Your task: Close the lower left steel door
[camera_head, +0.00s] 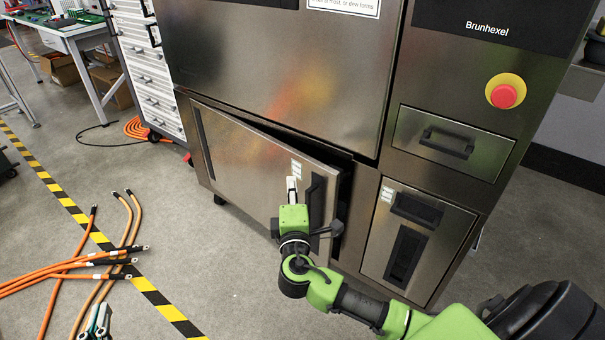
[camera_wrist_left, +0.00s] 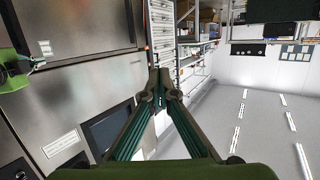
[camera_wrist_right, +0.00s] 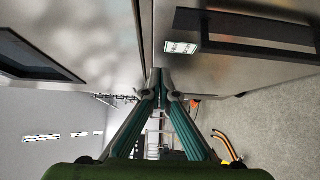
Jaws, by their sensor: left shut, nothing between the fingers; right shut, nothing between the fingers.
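The lower left steel door (camera_head: 245,165) stands ajar on the chamber's front. It is hinged at its left, with a dark gap along its top and right edges. Its black handle (camera_head: 316,200) is near the right edge. My right gripper (camera_head: 292,184) is shut and empty in front of the door, just left of the handle; I cannot tell whether it touches. In the right wrist view, a door handle (camera_wrist_right: 250,30) and label are above the fingertips (camera_wrist_right: 160,76). My left gripper (camera_head: 101,318) is shut and empty at the bottom left, away from the door.
A drawer (camera_head: 450,143) and a smaller panel (camera_head: 415,240) are right of the door, below a red emergency button (camera_head: 504,96). Orange cables (camera_head: 85,265) lie on the floor at left, across yellow-black tape. The floor before the door is otherwise clear.

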